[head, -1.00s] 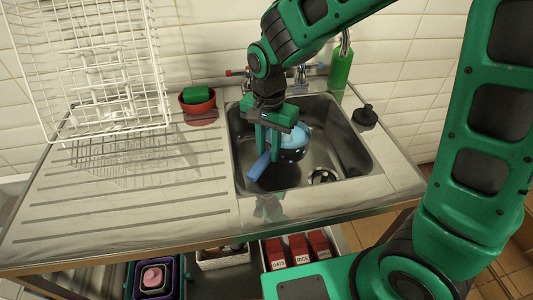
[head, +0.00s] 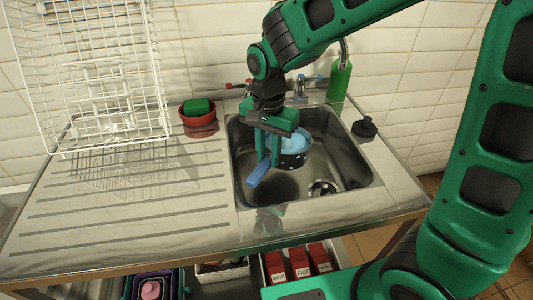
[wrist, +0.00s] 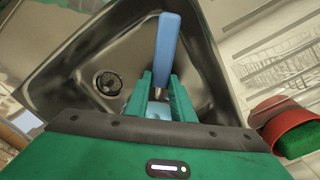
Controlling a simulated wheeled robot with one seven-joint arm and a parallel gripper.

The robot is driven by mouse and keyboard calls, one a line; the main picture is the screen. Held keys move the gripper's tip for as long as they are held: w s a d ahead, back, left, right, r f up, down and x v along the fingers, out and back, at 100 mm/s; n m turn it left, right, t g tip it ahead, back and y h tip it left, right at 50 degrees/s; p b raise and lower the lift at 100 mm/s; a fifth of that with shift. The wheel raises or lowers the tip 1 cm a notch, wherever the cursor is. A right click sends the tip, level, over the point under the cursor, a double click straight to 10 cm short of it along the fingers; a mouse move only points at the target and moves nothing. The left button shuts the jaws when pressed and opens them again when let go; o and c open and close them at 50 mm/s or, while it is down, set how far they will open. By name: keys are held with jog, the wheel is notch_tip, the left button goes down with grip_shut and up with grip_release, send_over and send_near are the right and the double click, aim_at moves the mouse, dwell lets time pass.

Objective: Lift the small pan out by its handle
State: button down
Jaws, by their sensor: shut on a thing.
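The small pan (head: 294,161) is dark with white dots outside, light blue inside, and has a blue handle (head: 258,173). It is in the steel sink (head: 334,150), toward the left of the basin, with its handle pointing to the front left. My gripper (head: 268,156) is over the handle side of the pan and shut on the handle near the pan's body. In the wrist view the fingers (wrist: 160,88) close around the base of the handle (wrist: 168,38). Part of the pan is hidden behind my gripper. I cannot tell whether its bottom touches the basin.
A white wire rack (head: 100,90) stands on the drainboard (head: 130,200) at left. A red bowl (head: 198,124) with a green sponge is left of the sink. A green bottle (head: 339,82), tap and black stopper (head: 365,127) stand behind and right. Red boxes (head: 298,262) are below.

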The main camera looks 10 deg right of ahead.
jog(key=shift+r, duration=0.15)
notch_tip(320, 180, up, 11)
jog(key=shift+f, duration=0.2)
dwell(1.9)
dwell(0.3)
